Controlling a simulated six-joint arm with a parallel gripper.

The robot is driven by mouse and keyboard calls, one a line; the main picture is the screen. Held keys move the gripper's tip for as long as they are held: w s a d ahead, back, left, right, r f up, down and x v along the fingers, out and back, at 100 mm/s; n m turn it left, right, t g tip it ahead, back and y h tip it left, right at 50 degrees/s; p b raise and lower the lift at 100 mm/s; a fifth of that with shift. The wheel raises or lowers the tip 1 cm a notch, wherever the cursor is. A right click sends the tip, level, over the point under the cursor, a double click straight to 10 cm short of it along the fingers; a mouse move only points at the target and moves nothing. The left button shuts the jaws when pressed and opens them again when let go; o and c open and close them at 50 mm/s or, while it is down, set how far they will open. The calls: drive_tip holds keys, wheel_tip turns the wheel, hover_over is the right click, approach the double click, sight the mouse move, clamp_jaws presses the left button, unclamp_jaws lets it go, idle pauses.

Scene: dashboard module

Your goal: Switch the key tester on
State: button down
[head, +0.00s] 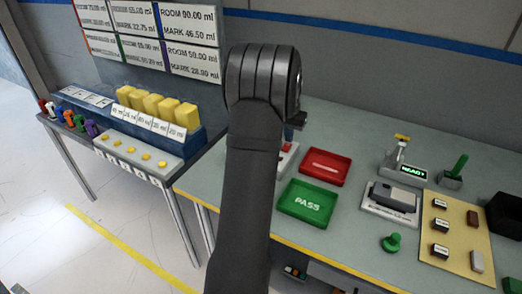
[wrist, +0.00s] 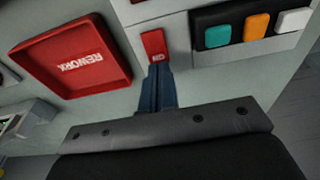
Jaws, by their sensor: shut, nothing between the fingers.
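In the wrist view, the key tester appears to be the light grey box (wrist: 181,22) at the top. It has a red switch (wrist: 153,43) with upside-down lettering that seems to read ON. Beside the switch, a black strip (wrist: 206,18) holds teal, orange and white keys. My gripper (wrist: 157,70) is shut and empty, its fingertips at the lower edge of the red switch. I cannot tell whether they touch it. In the head view, my arm hides most of the box and the gripper's fingers; a bit of the box (head: 288,158) shows beside the arm.
A red REWORK tray (wrist: 72,60) lies left of the fingers in the wrist view. In the head view, a green PASS tray (head: 307,201), a device with a READY display (head: 413,172) and a tan board with keys (head: 452,215) stand to the right. A rack with yellow blocks (head: 158,105) stands left.

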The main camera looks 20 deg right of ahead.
drive_tip(key=shift+f, duration=0.8)
drive_tip(key=shift+r, duration=3.55)
drive_tip(key=shift+f, duration=3.5)
